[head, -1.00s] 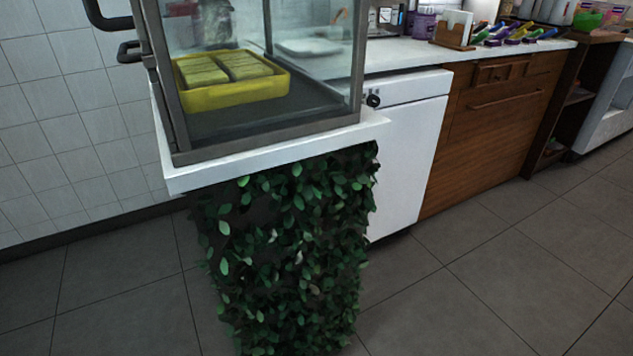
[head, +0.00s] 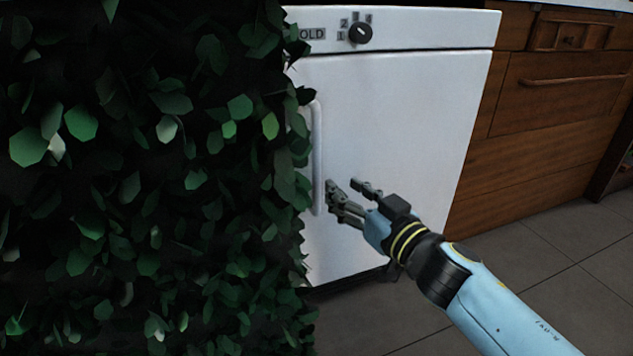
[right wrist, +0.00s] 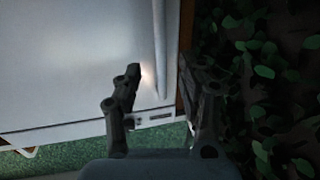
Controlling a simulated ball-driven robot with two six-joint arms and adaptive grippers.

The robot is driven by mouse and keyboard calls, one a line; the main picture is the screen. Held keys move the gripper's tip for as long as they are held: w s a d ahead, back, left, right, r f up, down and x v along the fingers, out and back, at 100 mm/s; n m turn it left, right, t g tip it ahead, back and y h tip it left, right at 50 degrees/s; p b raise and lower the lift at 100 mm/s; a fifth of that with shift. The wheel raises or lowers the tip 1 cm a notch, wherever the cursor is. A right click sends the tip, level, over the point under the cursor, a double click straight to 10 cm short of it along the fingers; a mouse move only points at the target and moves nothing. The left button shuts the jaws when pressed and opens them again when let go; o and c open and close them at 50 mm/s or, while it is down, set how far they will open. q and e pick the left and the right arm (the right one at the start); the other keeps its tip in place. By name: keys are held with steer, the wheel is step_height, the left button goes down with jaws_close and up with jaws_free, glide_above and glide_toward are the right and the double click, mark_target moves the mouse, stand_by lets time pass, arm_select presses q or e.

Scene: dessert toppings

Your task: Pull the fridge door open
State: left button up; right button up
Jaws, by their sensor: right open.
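The white fridge door (head: 395,150) looks shut. Its vertical handle (head: 317,150) runs along the door's left side, partly behind leaves at the top. My right gripper (head: 344,184) is open and empty in front of the door, with its fingertips just right of the handle's lower part. In the right wrist view, the handle (right wrist: 159,50) shows between the two open fingers (right wrist: 160,72). I cannot tell whether a finger touches it. My left gripper is not in view.
A leafy green plant-covered stand (head: 150,180) fills the left, close beside the handle. A dial (head: 360,33) is on the panel above the door. Wooden drawers (head: 560,95) stand to the right. Grey floor (head: 540,250) is clear at lower right.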

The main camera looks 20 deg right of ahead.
mark_target(319, 169)
steer(key=b+x, duration=0.1)
steer(key=x, duration=0.8)
steer(key=shift+w+a, duration=0.25)
steer(key=shift+w, duration=0.35)
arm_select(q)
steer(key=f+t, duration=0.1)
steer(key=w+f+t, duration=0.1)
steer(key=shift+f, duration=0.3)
arm_select(e)
jaws_close()
